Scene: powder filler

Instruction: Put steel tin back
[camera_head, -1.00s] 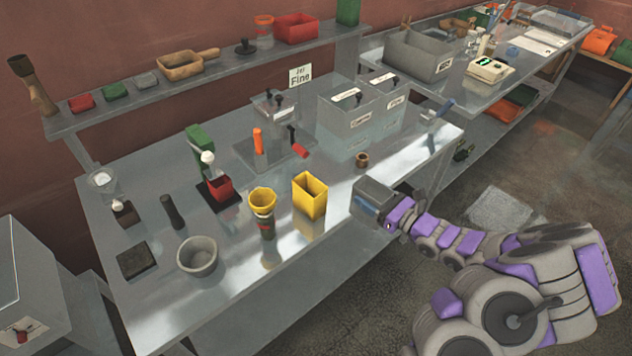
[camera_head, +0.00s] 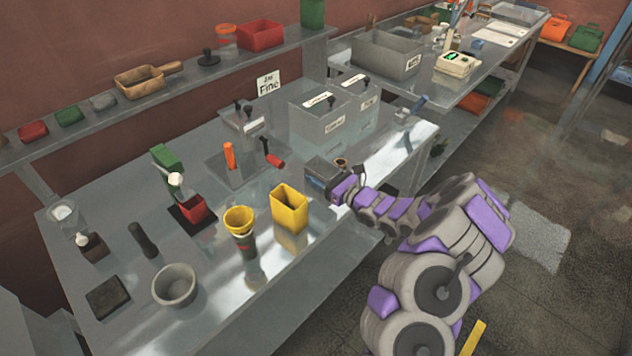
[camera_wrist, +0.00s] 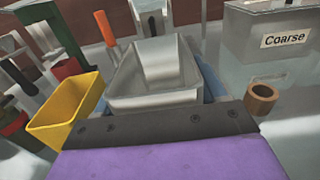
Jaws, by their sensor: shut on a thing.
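The steel tin (camera_wrist: 155,75) is an open-topped grey metal box with sloping walls. It fills the middle of the wrist view, directly ahead of my gripper (camera_wrist: 155,122), which is shut on its near edge. In the head view the tin (camera_head: 324,172) shows at the end of my arm, over the steel bench, right of and behind the yellow box. My gripper (camera_head: 342,189) also shows there. The fingertips are mostly hidden. I cannot tell whether the tin touches the bench.
A yellow box (camera_head: 289,208) stands close on the left and a small brown pot (camera_wrist: 262,97) on the right. Behind are a metal plate (camera_head: 234,165) with orange and red handles and lidded bins, one labelled Coarse (camera_wrist: 284,40). The front bench has clear patches.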

